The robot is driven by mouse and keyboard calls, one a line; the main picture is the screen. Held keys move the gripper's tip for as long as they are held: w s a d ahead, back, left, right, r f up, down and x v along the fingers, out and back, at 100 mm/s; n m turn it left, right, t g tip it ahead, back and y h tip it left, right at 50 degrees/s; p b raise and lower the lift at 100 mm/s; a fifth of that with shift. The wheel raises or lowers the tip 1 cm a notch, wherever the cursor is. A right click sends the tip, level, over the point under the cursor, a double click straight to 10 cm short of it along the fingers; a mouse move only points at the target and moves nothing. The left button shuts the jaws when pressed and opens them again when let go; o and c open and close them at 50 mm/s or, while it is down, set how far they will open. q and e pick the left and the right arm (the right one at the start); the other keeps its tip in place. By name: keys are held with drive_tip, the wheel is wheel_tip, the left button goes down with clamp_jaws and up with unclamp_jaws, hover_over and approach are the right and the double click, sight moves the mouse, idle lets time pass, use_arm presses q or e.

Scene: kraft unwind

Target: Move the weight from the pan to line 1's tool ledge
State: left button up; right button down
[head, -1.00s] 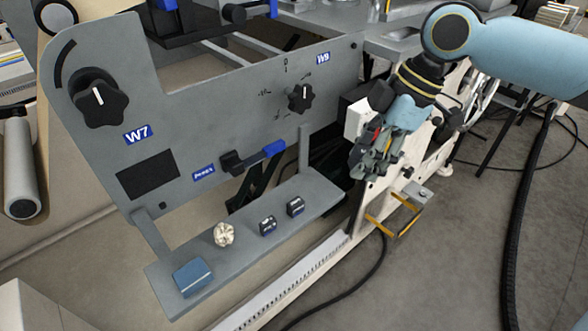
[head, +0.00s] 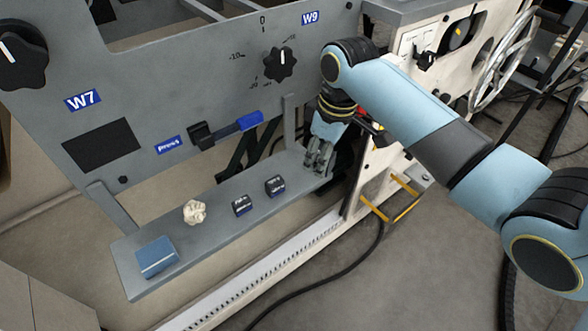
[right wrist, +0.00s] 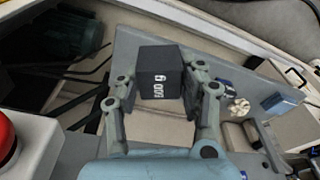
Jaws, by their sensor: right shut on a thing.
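The weight (right wrist: 158,70) is a black block marked 500 g. In the right wrist view it sits between the two fingers of my right gripper (right wrist: 154,98), which is shut on it. In the head view my right gripper (head: 319,163) points down at the right end of a long grey ledge (head: 216,230); the weight is hidden or too small to make out there. I cannot tell whether the weight touches the ledge. My left gripper is not in view. I cannot make out the pan.
On the ledge stand a blue box (head: 157,257), a cream knobbed piece (head: 195,212) and two small dark blocks (head: 242,205) (head: 275,185). A grey panel with a black knob (head: 280,64) and a blue-handled lever (head: 238,125) rises behind. The ledge's right end looks clear.

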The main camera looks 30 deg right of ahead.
drive_tip(key=b, duration=0.2)
hover_over(299, 172)
drive_tip(key=f, duration=0.4)
drive_tip(key=shift+s, duration=0.25)
drive_tip(key=shift+f+b, duration=0.65)
drive_tip(key=shift+f, duration=1.3)
drive_tip(key=shift+d+f, duration=0.1)
drive_tip(key=c, duration=0.8)
unclamp_jaws()
drive_tip(key=r+p, duration=0.1)
drive_tip(key=r, duration=0.3)
drive_tip(key=s+r+p, duration=0.1)
drive_tip(key=r, duration=0.3)
drive_tip(key=r+p, duration=0.1)
drive_tip(key=r, duration=0.3)
drive_tip(key=shift+s+d+p, duration=0.25)
drive_tip(key=shift+d+p, duration=0.1)
